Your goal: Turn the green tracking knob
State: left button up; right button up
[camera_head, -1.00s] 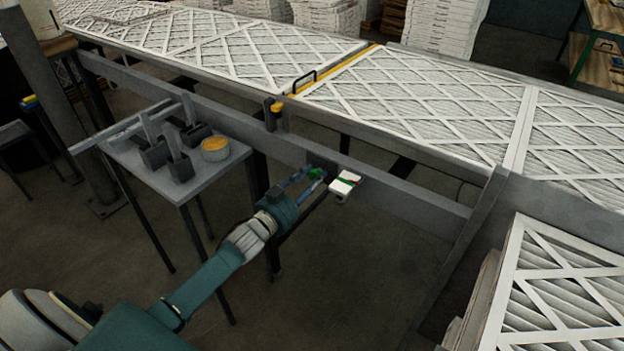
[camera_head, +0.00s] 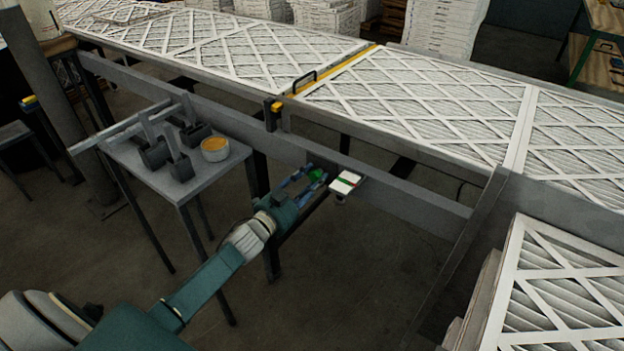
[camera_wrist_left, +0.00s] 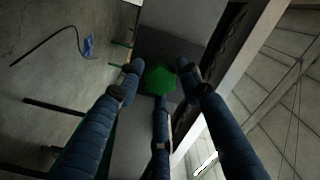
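The green tracking knob (camera_head: 317,174) sits at the conveyor's side rail, left of a small white box with a green stripe (camera_head: 346,182). Small gaps seem to show beside the knob; contact is hard to judge. My right gripper is not in view.
A grey side table (camera_head: 205,180) holds dark metal tools (camera_head: 178,163) and a round orange-topped tin (camera_head: 215,149), left of my left arm. The conveyor rail (camera_head: 410,203) runs behind the knob. Boxed filters (camera_head: 420,100) lie on the conveyor. The floor right of my arm is clear.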

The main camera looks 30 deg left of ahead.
pick_arm(q)
jog(key=shift+o, duration=1.1)
jog(key=s+a, duration=0.1)
jog(key=s, duration=1.1)
jog(key=shift+a, duration=0.3)
